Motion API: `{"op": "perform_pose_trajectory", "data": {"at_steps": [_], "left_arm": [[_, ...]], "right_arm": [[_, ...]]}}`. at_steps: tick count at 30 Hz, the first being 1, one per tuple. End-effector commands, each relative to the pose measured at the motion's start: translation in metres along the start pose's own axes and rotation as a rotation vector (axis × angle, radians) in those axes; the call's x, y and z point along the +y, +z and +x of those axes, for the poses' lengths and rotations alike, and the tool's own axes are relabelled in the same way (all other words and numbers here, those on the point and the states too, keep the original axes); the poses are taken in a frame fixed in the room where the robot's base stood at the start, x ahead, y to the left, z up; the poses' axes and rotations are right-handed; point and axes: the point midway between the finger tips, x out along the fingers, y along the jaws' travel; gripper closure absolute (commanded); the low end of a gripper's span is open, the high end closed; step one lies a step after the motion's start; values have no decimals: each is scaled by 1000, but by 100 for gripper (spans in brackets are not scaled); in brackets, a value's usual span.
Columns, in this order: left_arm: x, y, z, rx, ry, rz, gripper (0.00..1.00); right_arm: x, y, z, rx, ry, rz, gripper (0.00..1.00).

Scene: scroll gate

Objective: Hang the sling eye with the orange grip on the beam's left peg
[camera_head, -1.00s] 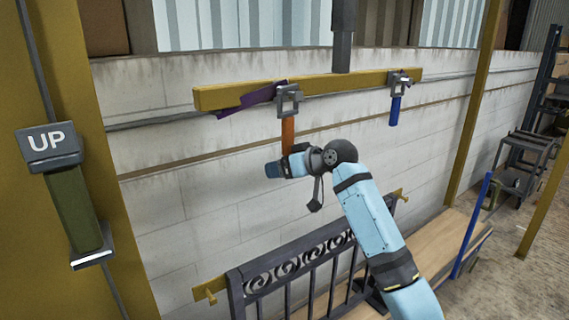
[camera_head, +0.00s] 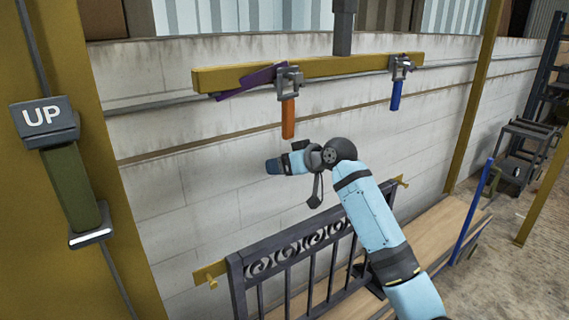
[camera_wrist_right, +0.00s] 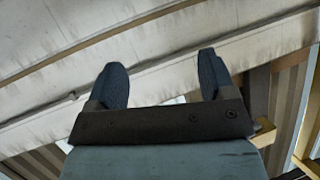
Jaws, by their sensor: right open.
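The yellow beam (camera_head: 345,66) hangs level from a dark post. The orange grip (camera_head: 288,119) hangs below a grey metal eye (camera_head: 289,83) at the beam's left part. The eye sits against the beam's front; I cannot tell whether the peg passes through it. A purple sling strap (camera_head: 245,82) runs slantwise left of the eye. My right gripper (camera_head: 274,166) is open and empty, just below and left of the orange grip, apart from it. In the right wrist view its fingers (camera_wrist_right: 163,80) are spread with nothing between. My left gripper is not in view.
A blue grip (camera_head: 396,95) hangs from a second eye (camera_head: 401,67) at the beam's right. A dark gate (camera_head: 300,262) stands below, with yellow brackets. An UP control box (camera_head: 45,117) is on the left yellow column. A block wall (camera_head: 180,190) stands behind.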

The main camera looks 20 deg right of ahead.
Motion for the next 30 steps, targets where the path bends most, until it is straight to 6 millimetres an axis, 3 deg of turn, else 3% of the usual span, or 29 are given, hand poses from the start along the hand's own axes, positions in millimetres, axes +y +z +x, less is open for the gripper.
{"op": "perform_pose_trajectory", "data": {"at_steps": [30], "left_arm": [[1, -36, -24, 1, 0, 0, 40]], "right_arm": [[-20, 44, -87, -1, 1, 0, 23]]}}
